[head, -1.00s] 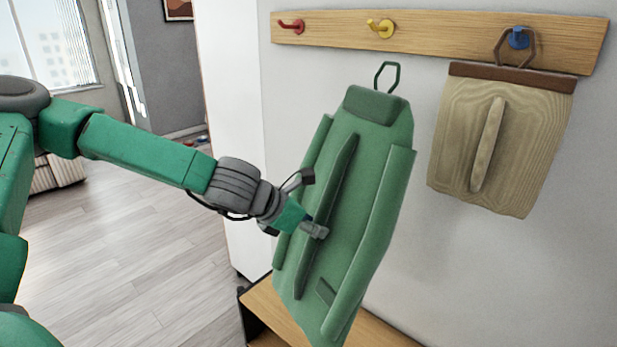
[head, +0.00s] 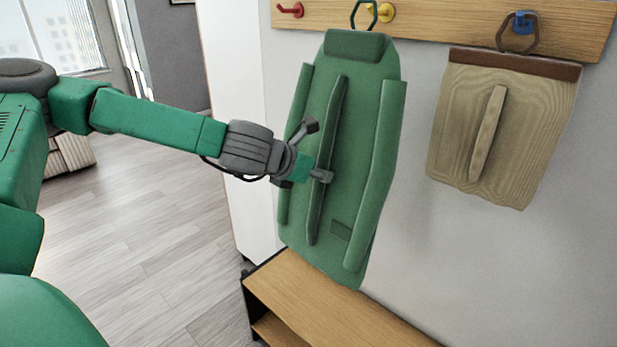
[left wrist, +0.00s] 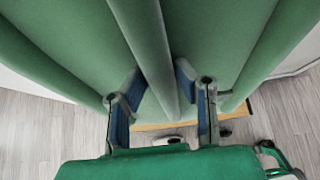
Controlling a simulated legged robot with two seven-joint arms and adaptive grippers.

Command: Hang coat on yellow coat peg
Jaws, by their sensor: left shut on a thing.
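The green coat (head: 361,130) hangs upright from my left gripper (head: 318,174), which is shut on the long ridge down its front. In the left wrist view the two fingers (left wrist: 168,95) sit on either side of that ridge (left wrist: 150,50). The coat's dark green hanger loop (head: 364,14) stands above its collar and overlaps the left side of the yellow peg (head: 383,12) in the head view. I cannot tell whether the loop is around the peg or in front of it. My right gripper is not in view.
The wooden rail (head: 450,20) also bears a red peg (head: 291,10) and a blue peg (head: 522,22). A beige bag-like item (head: 540,120) hangs from the blue peg by a brown loop. A wooden bench (head: 320,300) stands below the coat. Open floor (head: 140,220) lies left.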

